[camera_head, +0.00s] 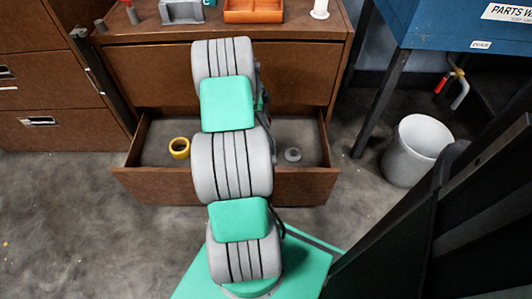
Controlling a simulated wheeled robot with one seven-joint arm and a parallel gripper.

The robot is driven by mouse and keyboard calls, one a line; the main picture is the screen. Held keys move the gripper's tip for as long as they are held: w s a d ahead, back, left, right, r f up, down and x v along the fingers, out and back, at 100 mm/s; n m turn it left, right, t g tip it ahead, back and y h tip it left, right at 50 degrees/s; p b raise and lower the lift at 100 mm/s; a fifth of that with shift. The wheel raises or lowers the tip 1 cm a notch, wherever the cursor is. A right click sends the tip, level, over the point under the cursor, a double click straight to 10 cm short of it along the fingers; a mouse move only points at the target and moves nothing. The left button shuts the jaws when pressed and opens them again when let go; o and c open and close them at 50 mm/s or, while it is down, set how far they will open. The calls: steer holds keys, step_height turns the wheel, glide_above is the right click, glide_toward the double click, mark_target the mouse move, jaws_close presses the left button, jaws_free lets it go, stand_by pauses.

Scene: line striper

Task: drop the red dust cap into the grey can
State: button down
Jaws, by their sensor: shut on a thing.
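The grey can (389,168) stands on the floor at the right, upright, its round mouth open upward. Part of its right side is hidden behind a dark structure in the foreground. I cannot make out the red dust cap anywhere in this view. My arm rises through the middle of the picture over the open drawer and hides what lies behind it. My gripper does not show; it is hidden behind the arm's links.
An open drawer (155,184) holds a yellow ring (179,148) and a small grey ring (293,154). An orange tray (253,10) and a grey block (181,11) stand on the cabinet (140,66). A blue bench (450,35) with dark legs stands beside the can.

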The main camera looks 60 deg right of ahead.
steer(key=shift+s+d+f+m, duration=0.3)
steer(key=shift+s+f+m, duration=0.2)
steer(key=shift+s+f, duration=0.25)
step_height(320, 180, down, 6)
steer(key=b, duration=0.3)
steer(key=shift+r, duration=0.25)
steer(key=c, duration=1)
jaws_free()
steer(key=shift+c, duration=0.2)
steer(key=shift+r, duration=0.1)
steer(key=p+v, duration=0.2)
steer(key=v, duration=0.5)
steer(key=shift+w+r, duration=0.1)
steer(key=shift+r, duration=0.2)
